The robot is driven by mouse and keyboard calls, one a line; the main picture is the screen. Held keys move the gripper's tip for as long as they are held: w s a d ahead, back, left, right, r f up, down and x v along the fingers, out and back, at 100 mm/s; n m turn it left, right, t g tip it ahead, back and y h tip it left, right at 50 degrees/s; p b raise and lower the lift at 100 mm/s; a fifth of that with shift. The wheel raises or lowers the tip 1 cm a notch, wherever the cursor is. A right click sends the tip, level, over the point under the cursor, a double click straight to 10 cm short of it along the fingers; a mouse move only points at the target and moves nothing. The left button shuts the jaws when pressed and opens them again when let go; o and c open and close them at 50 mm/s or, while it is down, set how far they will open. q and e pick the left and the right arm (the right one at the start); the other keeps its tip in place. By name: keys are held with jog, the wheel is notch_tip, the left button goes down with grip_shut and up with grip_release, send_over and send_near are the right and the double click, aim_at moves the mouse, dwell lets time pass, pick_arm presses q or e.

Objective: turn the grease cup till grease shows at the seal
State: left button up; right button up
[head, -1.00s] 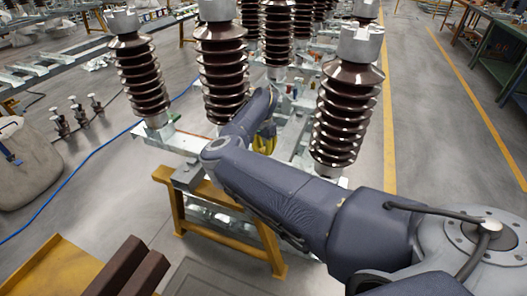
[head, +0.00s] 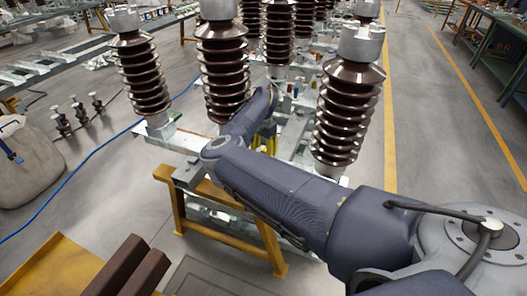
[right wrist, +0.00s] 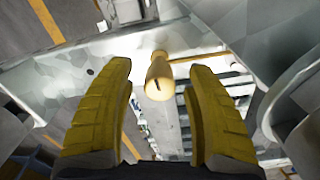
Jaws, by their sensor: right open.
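The grease cup is most likely the brass-coloured, bottle-shaped fitting (right wrist: 160,78) in the right wrist view. It has a dark slot or mark on its side and sits against grey metal. My right gripper (right wrist: 159,70) has two ridged yellow fingers, open, one on each side of the fitting with gaps showing on both sides. I cannot tell how near the fitting is in depth. In the head view, my right arm hides most of the right gripper (head: 271,127) and the fitting behind it. No grease or seal can be made out. My left gripper is not in view.
Tall brown ribbed insulators (head: 222,70) stand around my right arm, with another (head: 348,110) close on its right. A yellow trestle (head: 180,212) carries the metal frame. A blue hose (head: 90,160) and a grey sack (head: 28,165) lie left.

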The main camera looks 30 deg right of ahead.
aim_at(263, 150)
jog(key=shift+r, duration=0.1)
notch_tip(263, 150, up, 12)
dwell(0.5)
dwell(0.4)
